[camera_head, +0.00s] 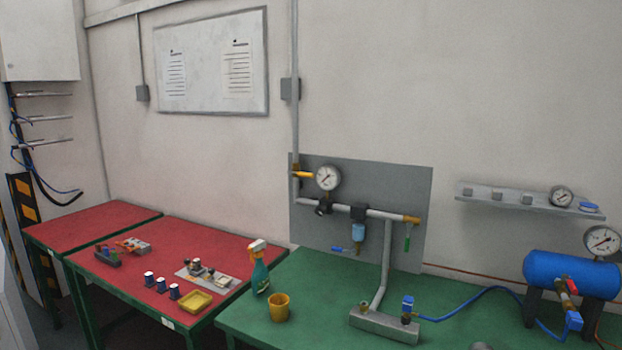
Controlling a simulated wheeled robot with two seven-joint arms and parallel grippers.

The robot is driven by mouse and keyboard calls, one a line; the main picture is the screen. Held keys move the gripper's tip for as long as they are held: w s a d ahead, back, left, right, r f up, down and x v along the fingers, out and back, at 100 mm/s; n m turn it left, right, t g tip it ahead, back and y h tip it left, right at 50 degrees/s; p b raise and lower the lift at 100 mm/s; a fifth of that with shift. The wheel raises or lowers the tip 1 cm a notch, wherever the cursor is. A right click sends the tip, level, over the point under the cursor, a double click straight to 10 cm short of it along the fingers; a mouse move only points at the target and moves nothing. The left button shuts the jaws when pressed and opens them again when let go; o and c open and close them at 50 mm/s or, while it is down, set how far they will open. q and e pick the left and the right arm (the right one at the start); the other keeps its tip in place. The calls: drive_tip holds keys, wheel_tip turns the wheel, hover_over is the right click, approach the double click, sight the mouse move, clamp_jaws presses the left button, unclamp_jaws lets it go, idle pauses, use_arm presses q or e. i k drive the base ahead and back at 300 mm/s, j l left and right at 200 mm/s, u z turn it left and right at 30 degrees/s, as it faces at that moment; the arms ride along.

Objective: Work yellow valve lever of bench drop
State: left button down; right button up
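The yellow valve lever (304,175) sits on the grey vertical drop pipe (296,120), at the left edge of a grey backing panel (390,182). The lever points to the right, roughly level, towards a round pressure gauge (328,178). Below it the pipe turns right past a dark regulator knob and a blue filter bowl (358,232). Neither of my grippers is in view, and nothing touches the lever.
A blue hose (478,292) runs to a blue tank (570,274) at right. Red benches (130,290) stand at left.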

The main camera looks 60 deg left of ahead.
sight(290, 172)
drive_tip(key=j+u, duration=0.1)
drive_tip(key=u, duration=1.6)
drive_tip(key=i+l+u, duration=0.2)
drive_tip(key=i, duration=0.2)
drive_tip(key=i+u, duration=0.2)
drive_tip(key=i, duration=0.15)
